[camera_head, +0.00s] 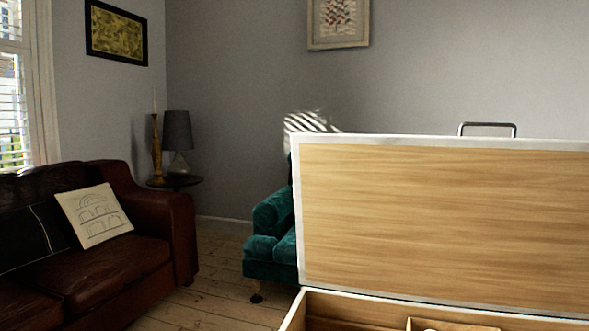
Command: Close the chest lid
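The chest lid (440,220) stands open and upright at the right of the head view. It has a wood-grain inner face with a pale rim, and its right side runs out of the picture. A metal handle (487,125) sticks up above its top edge. Below it, only the upper left part of the chest body (290,312) shows, with a pale rim and a wooden inside. Something small and pale lies inside at the bottom edge, too cut off to name. My gripper is not in the picture.
A teal armchair (268,246) stands behind the chest, partly hidden by the lid. A brown leather sofa (90,275) with cushions is at the left. A small side table (175,181) holds a lamp. Bare floorboards (205,290) lie free between sofa and chest.

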